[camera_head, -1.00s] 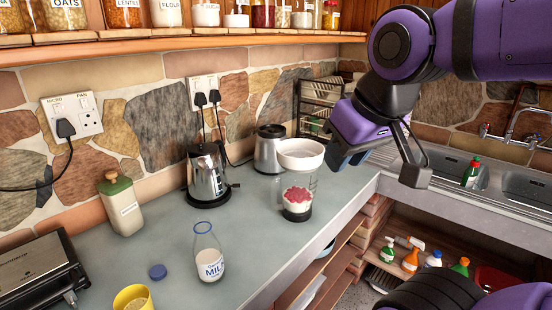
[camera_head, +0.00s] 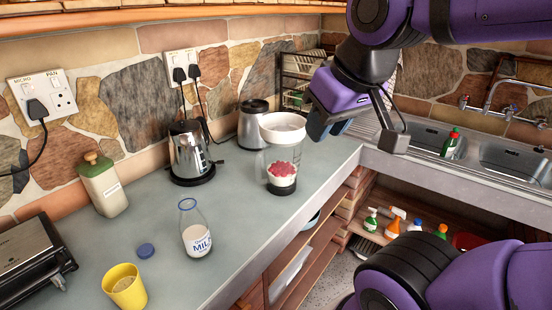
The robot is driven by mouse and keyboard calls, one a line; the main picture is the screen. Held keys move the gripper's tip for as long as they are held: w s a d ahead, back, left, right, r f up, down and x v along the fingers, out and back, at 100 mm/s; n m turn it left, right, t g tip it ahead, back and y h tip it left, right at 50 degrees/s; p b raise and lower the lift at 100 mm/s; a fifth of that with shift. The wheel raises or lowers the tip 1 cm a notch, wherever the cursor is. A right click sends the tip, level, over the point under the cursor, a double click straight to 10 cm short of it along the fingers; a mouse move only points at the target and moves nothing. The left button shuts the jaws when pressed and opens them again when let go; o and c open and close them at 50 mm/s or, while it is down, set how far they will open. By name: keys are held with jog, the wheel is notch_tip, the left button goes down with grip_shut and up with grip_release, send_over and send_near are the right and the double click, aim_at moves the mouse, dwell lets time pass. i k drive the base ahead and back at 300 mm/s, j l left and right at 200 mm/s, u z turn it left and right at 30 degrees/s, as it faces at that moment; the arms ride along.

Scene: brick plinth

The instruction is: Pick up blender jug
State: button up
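The blender jug (camera_head: 272,171) is a clear vessel with red and white contents and a dark base. It stands upright on the grey counter near its front edge. A white round bowl-like piece (camera_head: 283,127) shows at its top; I cannot tell whether it is a lid or a separate bowl. My gripper (camera_head: 329,128), purple with blue-grey fingers, hangs just right of this white piece, above the counter. It appears open, with nothing seen between its fingers. It does not clearly touch the jug.
Behind the jug stand a silver-and-black appliance (camera_head: 253,124) and a kettle (camera_head: 190,152). A sink (camera_head: 432,137) lies right.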

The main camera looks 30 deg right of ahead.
aim_at(282, 162)
jog(key=l+z, duration=0.35)
jog(key=z, duration=0.15)
jog(key=i+l+z, duration=0.15)
jog(key=l+z, duration=0.15)
jog(key=z, duration=0.2)
